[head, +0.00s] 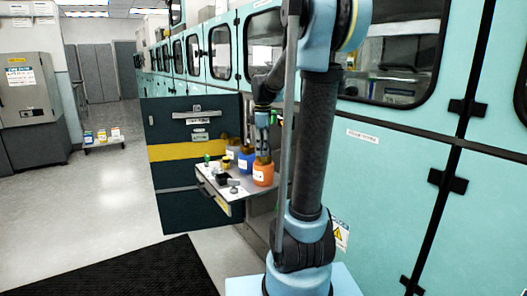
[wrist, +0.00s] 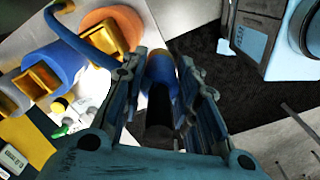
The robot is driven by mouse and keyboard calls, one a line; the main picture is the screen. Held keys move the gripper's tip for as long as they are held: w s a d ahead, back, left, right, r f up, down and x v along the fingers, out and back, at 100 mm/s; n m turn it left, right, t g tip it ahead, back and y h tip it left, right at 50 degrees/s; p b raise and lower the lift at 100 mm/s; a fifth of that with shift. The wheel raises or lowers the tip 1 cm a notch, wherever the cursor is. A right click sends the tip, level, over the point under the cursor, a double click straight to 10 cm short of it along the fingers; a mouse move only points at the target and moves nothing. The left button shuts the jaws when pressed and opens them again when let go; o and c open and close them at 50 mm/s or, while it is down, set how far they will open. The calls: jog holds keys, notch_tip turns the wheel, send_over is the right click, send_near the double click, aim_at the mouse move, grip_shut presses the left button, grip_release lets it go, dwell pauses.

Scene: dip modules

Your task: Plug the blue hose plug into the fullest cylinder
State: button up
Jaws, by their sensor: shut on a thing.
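My gripper (wrist: 161,75) is shut on the blue hose plug (wrist: 160,68), a blue piece with a dark part between the two fingers. A thin blue hose (wrist: 78,40) curves along the left finger. In the head view my gripper (head: 262,148) is over the right end of the shelf, close to the orange cylinder (head: 263,176). The blue cylinder (head: 246,163) and a greyish cylinder (head: 232,155) stand in a row behind it. In the wrist view the orange cylinder (wrist: 122,18) and blue cylinder (wrist: 62,62) carry yellow-brown square fittings. I cannot tell their fill levels.
The pull-out shelf (head: 214,189) holds a black box (head: 222,178) and a small green item (head: 207,159). A low cart (head: 103,145) with coloured boxes is far left. The floor (head: 115,200) is clear; a black mat (head: 130,270) lies in front.

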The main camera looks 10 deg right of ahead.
jog(key=w+d, duration=0.1)
jog(key=w, duration=0.7)
jog(key=shift+w+d, duration=0.2)
jog(key=shift+d, duration=0.2)
notch_tip(320, 180, down, 4)
jog(key=shift+s+r, duration=0.15)
jog(key=shift+r, duration=0.1)
grip_shut()
jog(key=o, duration=1.2)
grip_release()
jog(key=shift+c, duration=0.2)
notch_tip(320, 180, up, 12)
jog(key=s+f+m, duration=0.3)
jog(key=s+m, duration=0.1)
jog(key=s, duration=0.8)
jog(key=s+f+m+t, duration=0.1)
jog(key=s+f+m, duration=0.4)
jog(key=s+f, duration=0.5)
jog(key=s+f+m+t, duration=0.1)
jog(key=s+f+m, duration=0.4)
jog(key=s+f, duration=0.4)
jog(key=s, duration=0.5)
jog(key=shift+s+f+m, duration=0.35)
jog(key=shift+s+m, duration=0.05)
